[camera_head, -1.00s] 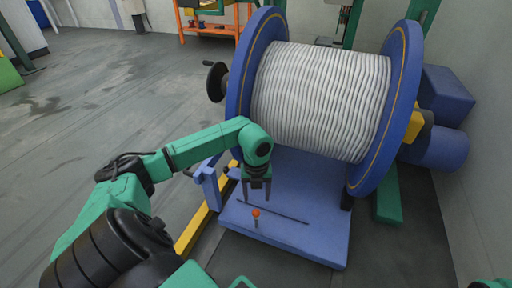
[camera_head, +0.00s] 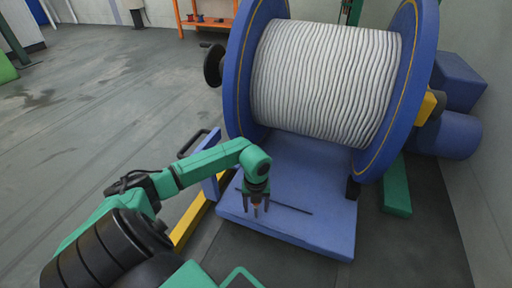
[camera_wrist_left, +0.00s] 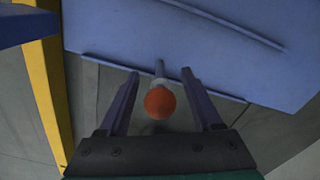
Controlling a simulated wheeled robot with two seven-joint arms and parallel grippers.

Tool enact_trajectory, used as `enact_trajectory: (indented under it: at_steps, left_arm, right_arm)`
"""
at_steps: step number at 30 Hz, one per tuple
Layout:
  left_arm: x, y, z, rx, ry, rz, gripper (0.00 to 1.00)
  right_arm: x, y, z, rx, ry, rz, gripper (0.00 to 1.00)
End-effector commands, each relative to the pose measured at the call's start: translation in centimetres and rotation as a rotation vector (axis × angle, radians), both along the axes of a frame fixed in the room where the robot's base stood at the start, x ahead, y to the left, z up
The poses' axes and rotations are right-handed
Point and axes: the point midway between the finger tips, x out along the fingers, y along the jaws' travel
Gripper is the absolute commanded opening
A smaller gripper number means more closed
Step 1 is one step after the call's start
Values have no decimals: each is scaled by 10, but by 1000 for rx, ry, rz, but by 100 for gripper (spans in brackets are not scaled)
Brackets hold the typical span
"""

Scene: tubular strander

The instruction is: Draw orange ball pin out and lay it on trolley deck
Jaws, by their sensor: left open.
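The orange ball pin (camera_wrist_left: 160,102) shows in the left wrist view, its ball on a grey shank standing at the blue trolley deck (camera_wrist_left: 170,35). My left gripper (camera_wrist_left: 158,85) is open, with one finger on each side of the ball and a visible gap to both. In the head view the left gripper (camera_head: 256,208) points down over the near-left part of the trolley deck (camera_head: 310,230), and the pin is mostly hidden between its fingers. The right gripper is not in view.
A large blue-flanged reel (camera_head: 325,85) of white strand stands on the deck behind the gripper. A thin dark bar (camera_head: 290,209) lies on the deck. A yellow rail (camera_head: 190,222) runs at the left. The near right deck is clear.

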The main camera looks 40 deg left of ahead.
Motion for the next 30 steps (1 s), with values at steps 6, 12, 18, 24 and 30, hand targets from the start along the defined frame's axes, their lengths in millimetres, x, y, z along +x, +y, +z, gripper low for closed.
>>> enact_trajectory:
  at_steps: [6,12,18,24,30]
  left_arm:
    - [0,0,0,0,0,0,5]
    - [1,-2,1,9,3,-1,0]
    - [5,-11,0,96,31,-3,0]
    - [7,-21,-3,188,66,-3,0]
    - [10,-30,-7,280,100,-4,0]
  right_arm:
    - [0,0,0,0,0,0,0]
    - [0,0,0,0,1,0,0]
    - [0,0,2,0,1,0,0]
    - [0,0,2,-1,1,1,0]
    - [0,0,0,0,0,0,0]
